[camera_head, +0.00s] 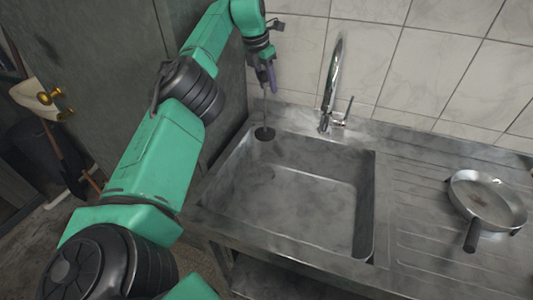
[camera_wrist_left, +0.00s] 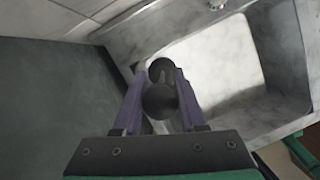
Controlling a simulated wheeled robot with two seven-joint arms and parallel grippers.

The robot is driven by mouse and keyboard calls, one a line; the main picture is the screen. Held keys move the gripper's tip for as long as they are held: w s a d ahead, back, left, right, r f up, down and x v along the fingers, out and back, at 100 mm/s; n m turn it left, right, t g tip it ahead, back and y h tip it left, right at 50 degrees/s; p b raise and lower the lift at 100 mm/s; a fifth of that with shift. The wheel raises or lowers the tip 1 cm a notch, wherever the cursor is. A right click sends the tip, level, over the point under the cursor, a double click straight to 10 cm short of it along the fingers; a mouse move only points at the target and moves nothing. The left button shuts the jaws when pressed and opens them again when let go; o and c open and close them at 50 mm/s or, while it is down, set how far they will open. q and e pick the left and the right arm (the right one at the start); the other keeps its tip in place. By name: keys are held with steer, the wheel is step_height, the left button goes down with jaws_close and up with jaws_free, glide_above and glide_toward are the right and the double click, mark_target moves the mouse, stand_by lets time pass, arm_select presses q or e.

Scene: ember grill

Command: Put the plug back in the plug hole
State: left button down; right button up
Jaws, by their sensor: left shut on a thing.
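My left gripper (camera_head: 267,82) is above the back left corner of the metal sink (camera_head: 372,200), its fingers pointing down. A thin stem runs down from it to the dark round plug (camera_head: 264,133), which shows at the corner of the sink rim; I cannot tell whether it touches the rim. In the left wrist view, the purple fingers (camera_wrist_left: 155,98) are shut on the plug's upper part, a dark round knob (camera_wrist_left: 159,100). The plug hole (camera_head: 268,174) seems to be the small dark spot in the basin. My right gripper is not in view.
A curved faucet (camera_head: 331,85) stands behind the sink, right of my left gripper. A frying pan (camera_head: 487,200) rests on the ribbed drainboard (camera_head: 415,240) at the right. The tiled wall (camera_head: 420,65) is close behind. The basin looks empty.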

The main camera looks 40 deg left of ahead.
arm_select(q)
steer(key=b, duration=0.3)
glide_above(266, 133)
step_height(266, 133, down, 7)
steer(key=x, duration=0.2)
steer(key=s+x, duration=0.1)
steer(key=x, duration=0.2)
steer(key=shift+a+f, duration=0.1)
steer(key=shift+a, duration=0.05)
steer(key=x, duration=0.3)
steer(key=shift+s+f, duration=0.25)
steer(key=f, duration=0.3)
steer(key=shift+s+f, duration=0.2)
steer(key=shift+w+f, duration=0.15)
steer(key=shift+f, duration=0.05)
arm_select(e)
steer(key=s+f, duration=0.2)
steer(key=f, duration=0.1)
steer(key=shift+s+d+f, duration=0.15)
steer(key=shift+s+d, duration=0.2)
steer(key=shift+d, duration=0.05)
arm_select(q)
steer(key=c, duration=0.6)
jaws_free()
steer(key=shift+o, duration=0.7)
steer(key=shift+r, duration=0.1)
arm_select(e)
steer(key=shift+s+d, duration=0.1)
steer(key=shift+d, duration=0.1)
